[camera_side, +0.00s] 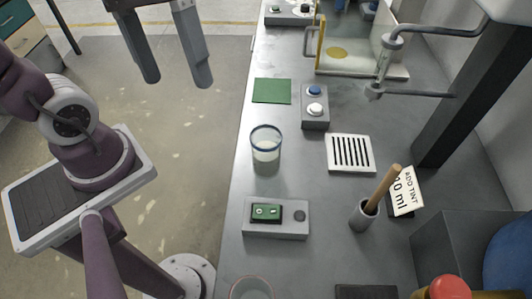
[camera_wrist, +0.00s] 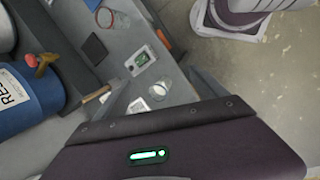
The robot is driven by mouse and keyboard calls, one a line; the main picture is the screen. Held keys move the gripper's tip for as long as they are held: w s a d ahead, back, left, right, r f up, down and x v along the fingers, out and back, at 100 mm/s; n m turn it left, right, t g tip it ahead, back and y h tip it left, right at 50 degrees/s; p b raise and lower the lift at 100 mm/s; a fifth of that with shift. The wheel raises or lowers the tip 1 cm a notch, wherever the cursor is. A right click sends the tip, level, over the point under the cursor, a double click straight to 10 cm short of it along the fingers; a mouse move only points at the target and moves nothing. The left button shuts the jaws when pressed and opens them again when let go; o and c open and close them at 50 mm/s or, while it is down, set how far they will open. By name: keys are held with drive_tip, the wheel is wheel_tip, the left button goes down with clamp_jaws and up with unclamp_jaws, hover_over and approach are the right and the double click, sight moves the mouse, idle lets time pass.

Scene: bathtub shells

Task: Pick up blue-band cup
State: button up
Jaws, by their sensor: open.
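The blue-band cup (camera_side: 266,144) is a clear cup with a blue rim and whitish contents. It stands upright on the grey counter near its left edge. It appears in the wrist view as a small clear cup (camera_wrist: 159,90) near the middle. My gripper (camera_side: 174,78) is open and empty, at the upper left in the side view, apart from the cup. A second clear cup with a reddish rim (camera_side: 251,289) stands at the bottom edge of the side view and also shows in the wrist view (camera_wrist: 106,18).
A green square (camera_side: 271,91), a button box (camera_side: 315,108), a white slotted plate (camera_side: 350,153) and a grey box with a green display (camera_side: 275,217) surround the cup. A holder with a wooden stick (camera_side: 365,213) stands right. A faucet-like pipe (camera_side: 390,65) is behind.

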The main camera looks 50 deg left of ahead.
drive_tip(key=w+r+n+g+h, duration=0.1)
drive_tip(key=w+n+g+h, duration=0.1)
drive_tip(key=w+n+h, duration=1.2)
drive_tip(key=m, duration=0.2)
approach(274, 157)
drive_tip(key=d, duration=0.2)
drive_tip(key=shift+d+f, duration=0.15)
drive_tip(key=shift+d, duration=0.15)
drive_tip(key=shift+d+f, duration=0.25)
drive_tip(key=shift+f, duration=0.05)
drive_tip(key=d, duration=0.4)
drive_tip(key=s+d, duration=0.1)
drive_tip(key=d, duration=0.1)
drive_tip(key=shift+s+d, duration=0.1)
drive_tip(key=shift+d, duration=0.2)
drive_tip(key=c, duration=1.7)
